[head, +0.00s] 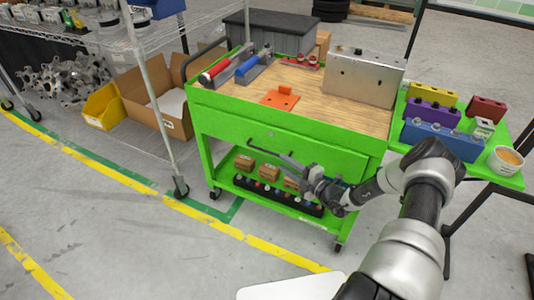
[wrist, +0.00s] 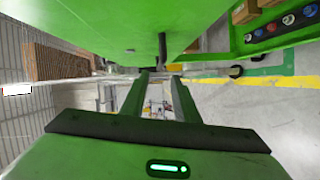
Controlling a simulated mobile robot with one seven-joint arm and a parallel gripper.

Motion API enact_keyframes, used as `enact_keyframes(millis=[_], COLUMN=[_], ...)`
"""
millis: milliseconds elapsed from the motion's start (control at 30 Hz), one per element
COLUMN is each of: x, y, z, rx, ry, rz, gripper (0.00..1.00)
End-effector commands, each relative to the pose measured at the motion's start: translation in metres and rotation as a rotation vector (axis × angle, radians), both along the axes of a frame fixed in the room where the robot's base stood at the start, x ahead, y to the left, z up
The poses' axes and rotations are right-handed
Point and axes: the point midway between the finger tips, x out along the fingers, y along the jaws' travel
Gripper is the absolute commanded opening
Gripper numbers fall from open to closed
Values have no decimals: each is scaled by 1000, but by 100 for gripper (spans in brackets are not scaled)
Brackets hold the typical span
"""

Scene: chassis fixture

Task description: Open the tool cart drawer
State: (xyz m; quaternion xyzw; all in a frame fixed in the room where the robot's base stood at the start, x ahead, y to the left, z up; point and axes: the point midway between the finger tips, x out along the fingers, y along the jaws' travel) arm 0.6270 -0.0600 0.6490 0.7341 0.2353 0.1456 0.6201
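The green tool cart (head: 215,150) stands in the middle of the head view. Its wide drawer front (head: 320,150) looks flush with the cart body. A dark bar handle (head: 262,148) sits on that front, and it also shows in the wrist view (wrist: 162,48). My gripper (head: 287,163) is in front of the drawer, near the right end of the handle. In the wrist view, my gripper's two fingers (wrist: 158,74) are apart with nothing between them. The handle appears just beyond the fingertips, roughly in line with the gap; contact is not visible.
The wooden cart top (head: 310,112) holds tools and a metal box (head: 363,77). The lower shelf carries small cardboard boxes (head: 244,163) and a dark rack. A side shelf (head: 505,180) holds colored blocks and a cup. A wire rack (head: 155,80) stands left; floor in front is clear.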

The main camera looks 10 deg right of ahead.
Motion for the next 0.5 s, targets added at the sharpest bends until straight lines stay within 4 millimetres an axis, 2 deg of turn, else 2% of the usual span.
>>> enact_keyframes(millis=[300, 500], x=[59, 82], y=[38, 52], z=[-8, -9], rx=[-3, -3], ry=[-3, -2], rz=[4, 3], gripper=[28, 28])
